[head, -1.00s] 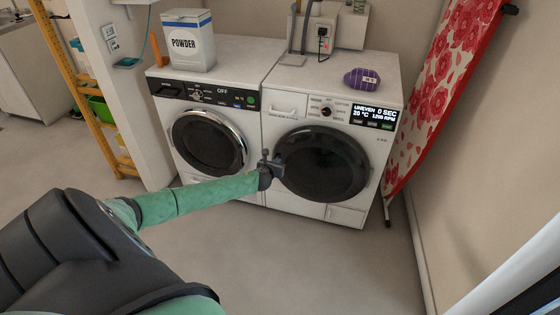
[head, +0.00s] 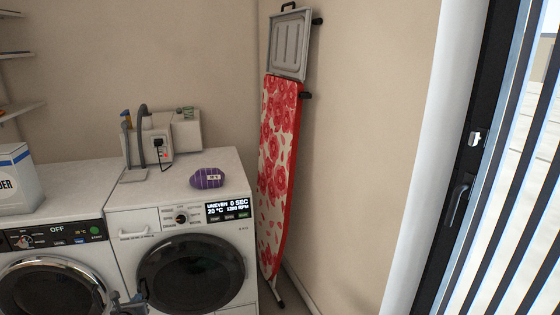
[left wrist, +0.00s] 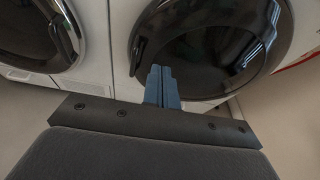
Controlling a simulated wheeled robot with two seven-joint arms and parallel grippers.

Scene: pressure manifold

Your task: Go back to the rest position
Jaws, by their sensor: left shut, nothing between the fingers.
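My left gripper (head: 128,304) shows at the bottom edge of the head view, in front of the gap between the two washing machines. In the left wrist view its blue fingers (left wrist: 162,88) are together with nothing between them. They point at the lower left of the right machine's dark round door (left wrist: 205,45); whether they touch it I cannot tell. The right machine (head: 185,240) has its door shut, and its display reads "UNEVEN 0 SEC". My right gripper is not in view.
The left machine (head: 60,263) carries a powder box (head: 15,180). A purple packet (head: 207,178) lies on the right machine. A red floral ironing board (head: 277,165) leans on the wall at the right. A glazed door with dark slats (head: 520,200) stands at far right. Bare floor shows beside the machines.

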